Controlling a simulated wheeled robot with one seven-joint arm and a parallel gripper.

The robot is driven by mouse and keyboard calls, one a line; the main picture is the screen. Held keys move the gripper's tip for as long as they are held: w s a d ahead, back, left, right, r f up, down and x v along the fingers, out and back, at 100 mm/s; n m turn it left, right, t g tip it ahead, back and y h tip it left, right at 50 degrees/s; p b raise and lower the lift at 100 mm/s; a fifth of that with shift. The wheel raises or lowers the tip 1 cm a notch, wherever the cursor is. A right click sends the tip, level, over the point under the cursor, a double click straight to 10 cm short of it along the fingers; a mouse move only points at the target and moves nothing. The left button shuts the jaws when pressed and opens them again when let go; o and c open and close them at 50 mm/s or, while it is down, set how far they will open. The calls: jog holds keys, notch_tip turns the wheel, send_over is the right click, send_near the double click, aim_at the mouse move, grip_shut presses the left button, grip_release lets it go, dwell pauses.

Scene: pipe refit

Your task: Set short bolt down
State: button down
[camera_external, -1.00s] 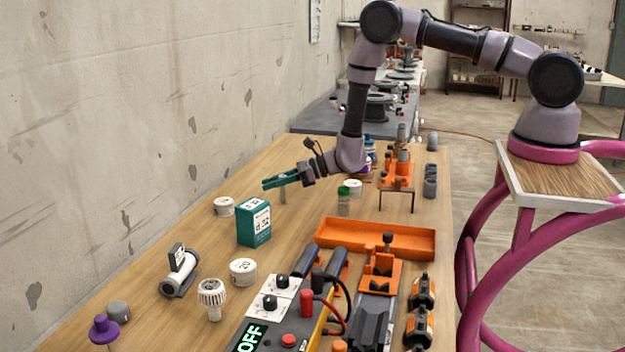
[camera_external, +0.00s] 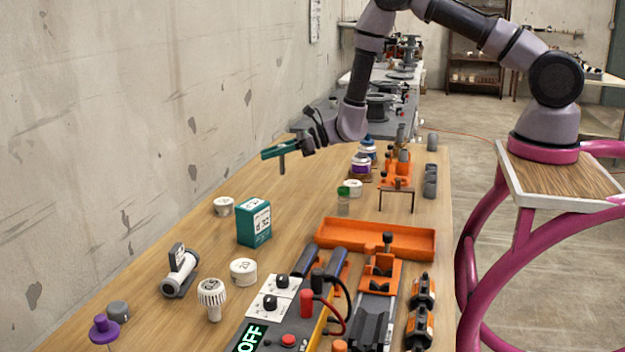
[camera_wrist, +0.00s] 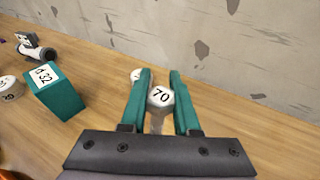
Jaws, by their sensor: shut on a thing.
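My gripper (camera_external: 281,151) has green fingers and is shut on the short bolt (camera_external: 282,165), whose shank hangs down below the fingers in the external view. In the wrist view the bolt (camera_wrist: 160,98) shows as a grey hex head marked 70, between the two fingers (camera_wrist: 158,85). The bolt looks held above the wooden table (camera_external: 180,235), apart from its top. The lower part of the shank is partly hidden in the wrist view.
A green box (camera_external: 254,222) marked d 32 and a white round cap (camera_external: 223,206) stand nearer the camera. An orange tray (camera_external: 376,238) lies to the right. A concrete wall (camera_external: 150,90) borders the table on the left. Bare wood lies below the gripper.

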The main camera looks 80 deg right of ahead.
jog(key=d+r+m+t+h, duration=0.1)
jog(key=d+m+h, duration=0.25)
jog(key=d, duration=1.55)
jog(key=shift+n, duration=0.25)
jog(key=shift+w+d+f, duration=0.1)
jog(key=shift+d+f, duration=0.2)
jog(key=shift+f, duration=1.3)
jog(key=shift+s+d+f, duration=0.1)
jog(key=shift+d+f, duration=0.15)
jog(key=shift+f, duration=1.4)
jog(key=shift+w+d+f, duration=0.1)
jog(key=shift+d+f, duration=0.2)
jog(key=shift+f, duration=1.3)
jog(key=shift+f, duration=0.15)
jog(key=c, duration=0.6)
grip_release()
jog(key=shift+c, duration=0.2)
